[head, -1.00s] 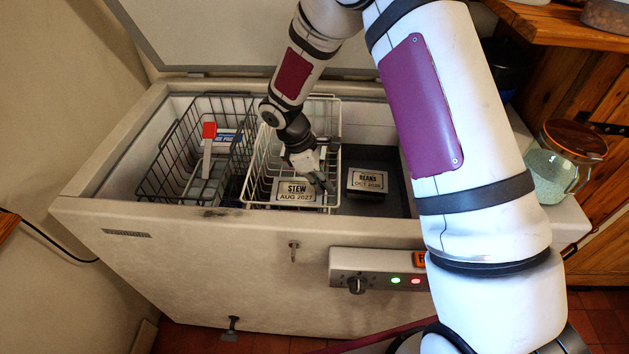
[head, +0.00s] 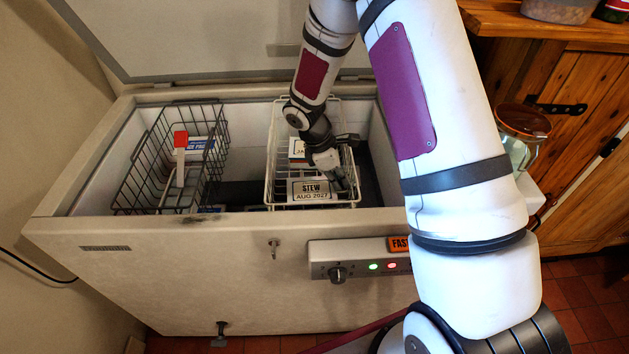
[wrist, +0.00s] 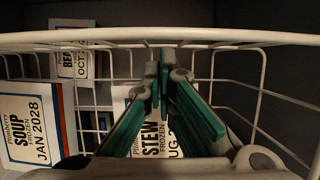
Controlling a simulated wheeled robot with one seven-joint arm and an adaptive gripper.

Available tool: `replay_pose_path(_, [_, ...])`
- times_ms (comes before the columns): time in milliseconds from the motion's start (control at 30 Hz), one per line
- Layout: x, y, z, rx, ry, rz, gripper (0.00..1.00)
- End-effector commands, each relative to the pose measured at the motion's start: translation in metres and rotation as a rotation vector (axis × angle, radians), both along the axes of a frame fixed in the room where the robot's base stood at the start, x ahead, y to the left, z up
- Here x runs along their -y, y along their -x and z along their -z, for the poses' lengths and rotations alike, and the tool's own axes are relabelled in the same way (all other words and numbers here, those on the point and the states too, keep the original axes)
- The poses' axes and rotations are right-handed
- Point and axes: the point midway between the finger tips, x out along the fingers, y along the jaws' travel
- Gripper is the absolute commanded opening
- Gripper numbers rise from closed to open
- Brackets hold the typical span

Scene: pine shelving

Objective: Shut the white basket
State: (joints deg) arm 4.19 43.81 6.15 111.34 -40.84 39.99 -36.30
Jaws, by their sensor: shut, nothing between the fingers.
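The white basket (head: 269,178) is a wire basket hanging in the open chest freezer, at the right part of its opening in the head view. A stew box (head: 310,191) marked AUG 2027 sits in its front end, with another labelled box (head: 297,149) behind. My gripper (head: 342,181) reaches down into the basket near its right side. In the wrist view, the shut fingers (wrist: 165,62) lie close to the white rim (wrist: 95,36) and wires; I cannot tell whether they touch. The fingers hold nothing and partly cover the stew label.
A dark wire basket (head: 122,190) with a red-and-white scraper (head: 180,155) hangs at the left. A gap separates the baskets. The freezer lid (head: 215,50) stands raised behind. A soup box (wrist: 32,125) and a beans box (wrist: 73,50) show in the wrist view.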

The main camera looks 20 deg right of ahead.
Motion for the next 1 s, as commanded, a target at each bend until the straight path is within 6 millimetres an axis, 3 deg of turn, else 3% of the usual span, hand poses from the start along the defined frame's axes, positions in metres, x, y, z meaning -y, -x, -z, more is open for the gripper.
replay_pose_path(200, [0.052,0.018,-0.001,-0.001,0.002,0.004,0.00])
replay_pose_path(433, [0.089,0.030,-0.001,-0.001,0.001,0.003,0.00])
replay_pose_path(700, [0.107,0.035,0.000,-0.002,0.001,-0.001,0.00])
replay_pose_path(1000, [0.110,0.036,0.000,-0.002,0.003,0.000,0.00])
